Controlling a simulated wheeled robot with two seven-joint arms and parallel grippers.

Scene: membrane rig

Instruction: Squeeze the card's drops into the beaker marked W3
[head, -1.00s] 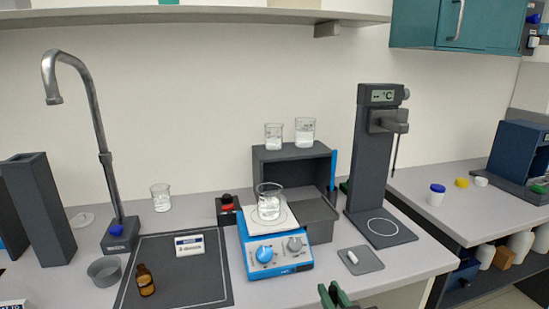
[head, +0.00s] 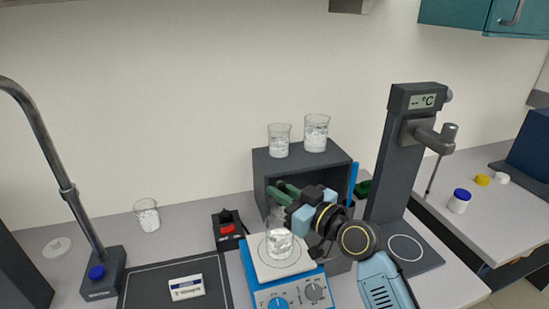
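A small glass beaker (head: 279,243) with clear or whitish contents stands on the white top of a blue stirrer hotplate (head: 285,299). My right gripper (head: 284,192) has green fingertips and is just above and behind this beaker's rim, in front of the dark box. Whether its fingers are apart or closed is not clear. Two more beakers stand on the box, one left (head: 279,141) and one right (head: 316,133); another beaker (head: 147,215) stands at left. I cannot read W3 on any of them. A white printed card (head: 187,287) lies on the dark mat. My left gripper is out of view.
The dark grey box (head: 262,175) is open at the front, behind the hotplate. A thermometer stand (head: 398,160) rises at right. A red-topped switch box (head: 229,229) sits left of the hotplate. A tall tap (head: 68,195) stands at left.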

